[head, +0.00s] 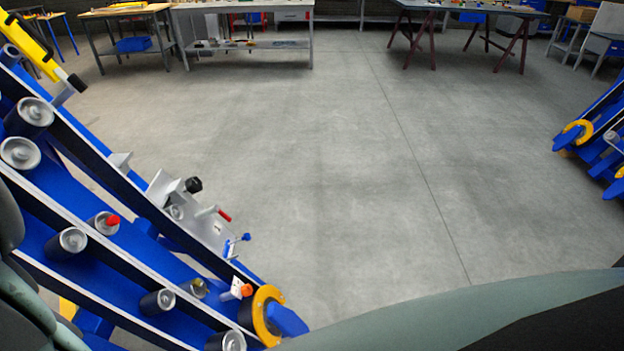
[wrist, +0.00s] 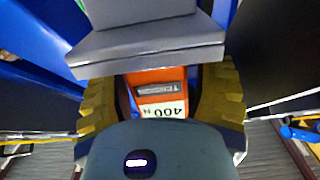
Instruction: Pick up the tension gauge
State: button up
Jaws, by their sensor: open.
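The tension gauge (wrist: 160,92) is in the middle of the wrist view, close to the camera. It is an orange block with a dark "TENSION" plate and a white "400 N" label, both upside down in this view. I do not make out the gripper or the gauge for certain in the head view.
Blue harvester chassis (head: 120,268) with rollers fills the left of the head view. A grey bracket (head: 190,220) with red and black knobs sits on its rail; a yellow ring (head: 262,318) is at its end. Open floor (head: 400,190) lies right, with benches (head: 245,10) at the back.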

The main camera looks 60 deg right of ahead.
jog(key=shift+d, duration=0.1)
jog(key=c, duration=1.1)
jog(key=shift+r, duration=0.15)
